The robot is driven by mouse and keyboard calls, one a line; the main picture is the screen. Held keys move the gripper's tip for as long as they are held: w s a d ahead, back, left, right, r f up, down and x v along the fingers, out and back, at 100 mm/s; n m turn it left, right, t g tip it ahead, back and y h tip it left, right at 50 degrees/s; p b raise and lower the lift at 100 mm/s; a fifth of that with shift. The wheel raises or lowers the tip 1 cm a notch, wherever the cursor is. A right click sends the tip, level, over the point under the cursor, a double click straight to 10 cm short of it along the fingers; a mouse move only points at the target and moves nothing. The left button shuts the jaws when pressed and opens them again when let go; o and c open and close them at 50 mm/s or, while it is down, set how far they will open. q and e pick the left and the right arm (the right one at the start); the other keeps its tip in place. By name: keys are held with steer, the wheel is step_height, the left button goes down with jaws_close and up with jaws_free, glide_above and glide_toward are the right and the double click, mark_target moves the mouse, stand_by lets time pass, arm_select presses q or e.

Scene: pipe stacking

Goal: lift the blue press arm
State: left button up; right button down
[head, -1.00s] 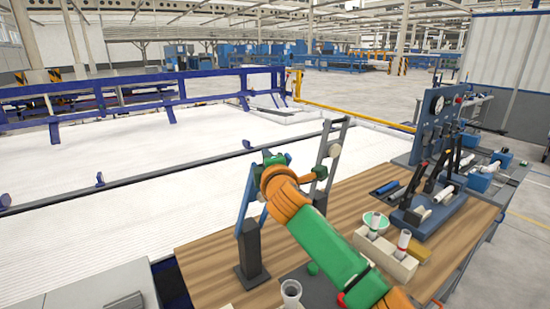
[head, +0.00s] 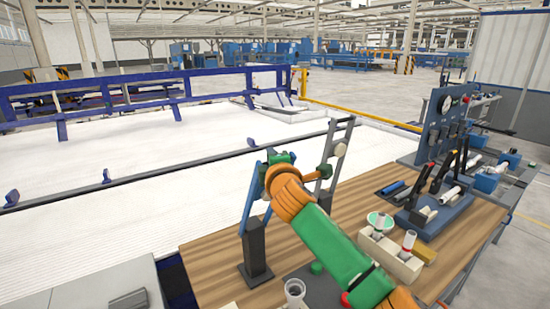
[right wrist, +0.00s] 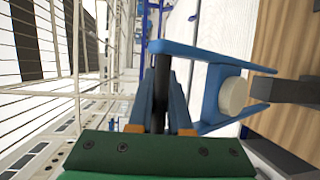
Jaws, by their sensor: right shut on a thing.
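The blue press arm (head: 249,203) rises from a dark post (head: 255,250) on the wooden table. Its upper end is partly hidden behind my right wrist in the head view. In the right wrist view, the forked blue press arm (right wrist: 200,53) has a pale round disc (right wrist: 233,95) between its sides. My right gripper (right wrist: 161,95) is shut on the dark handle bar (right wrist: 162,72) at the end of the press arm. The fingers stand on both sides of the bar. My left gripper is not in view.
A grey ladder-like frame (head: 335,160) stands just right of my right wrist. A beige block (head: 395,262) with white cups and a blue stand (head: 435,212) with black levers stand on the right of the table (head: 215,255). A pale cup (head: 294,290) is near the front edge.

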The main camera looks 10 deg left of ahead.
steer(key=shift+f, duration=0.3)
steer(key=c, duration=1.1)
jaws_free()
steer(key=shift+o, duration=1.3)
steer(key=shift+w+a+f, duration=0.35)
steer(key=shift+w+a, duration=0.35)
steer(key=shift+w, duration=0.15)
steer(key=shift+s+d+r+b, duration=0.15)
steer(key=shift+s+d+b, duration=0.2)
steer(key=shift+s, duration=0.1)
steer(key=b+v, duration=0.4)
steer(key=v, duration=0.1)
steer(key=shift+s+b, duration=0.15)
steer(key=shift+b, duration=0.2)
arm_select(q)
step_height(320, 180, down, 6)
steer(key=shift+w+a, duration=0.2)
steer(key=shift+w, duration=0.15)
arm_select(e)
steer(key=shift+s+d+r, duration=0.1)
steer(key=shift+s+r, duration=0.1)
steer(key=shift+s, duration=0.4)
